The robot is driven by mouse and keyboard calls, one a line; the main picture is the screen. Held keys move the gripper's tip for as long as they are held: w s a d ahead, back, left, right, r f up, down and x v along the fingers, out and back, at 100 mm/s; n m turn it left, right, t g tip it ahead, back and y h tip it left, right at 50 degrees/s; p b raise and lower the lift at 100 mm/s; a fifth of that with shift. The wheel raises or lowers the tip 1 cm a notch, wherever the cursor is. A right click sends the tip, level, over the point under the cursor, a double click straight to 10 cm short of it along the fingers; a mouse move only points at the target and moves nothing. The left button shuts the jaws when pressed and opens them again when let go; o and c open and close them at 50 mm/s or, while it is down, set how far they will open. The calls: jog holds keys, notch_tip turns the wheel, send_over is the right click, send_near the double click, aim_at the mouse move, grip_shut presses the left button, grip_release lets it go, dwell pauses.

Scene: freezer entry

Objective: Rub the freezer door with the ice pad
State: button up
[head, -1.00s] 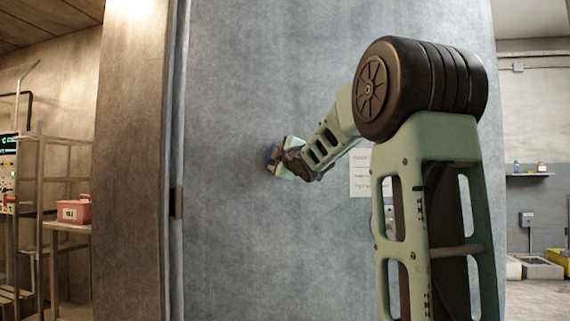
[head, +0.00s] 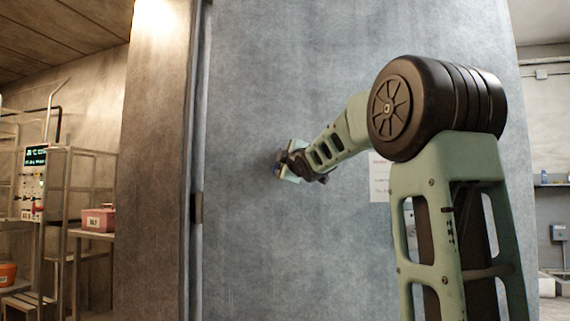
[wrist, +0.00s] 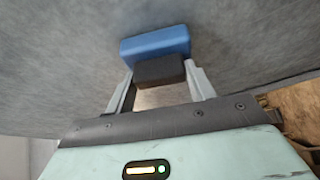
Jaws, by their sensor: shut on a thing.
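The freezer door (head: 270,90) is a large blue-grey mottled panel filling the middle of the head view. My gripper (wrist: 160,80) is shut on the ice pad in the wrist view. The ice pad (wrist: 155,42) has a blue outer layer and a dark block behind it, with a finger on each side of the block. The pad's blue face is against or very close to the door; I cannot tell whether it touches. In the head view the pad (head: 279,164) is small and partly hidden by my gripper.
A paper notice (head: 379,178) is on the door, partly behind my arm. A door frame edge (head: 198,130) runs down the left. A metal rack with a pink box (head: 98,219) and an instrument panel (head: 34,182) stand further left. A shelf (head: 555,186) is at the right.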

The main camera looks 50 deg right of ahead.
jog(key=shift+s+a+b, duration=1.95)
jog(key=shift+a+b, duration=0.3)
jog(key=shift+b, duration=0.65)
jog(key=shift+s+a+b, duration=1)
jog(key=shift+a+b, duration=0.15)
jog(key=shift+b, duration=0.3)
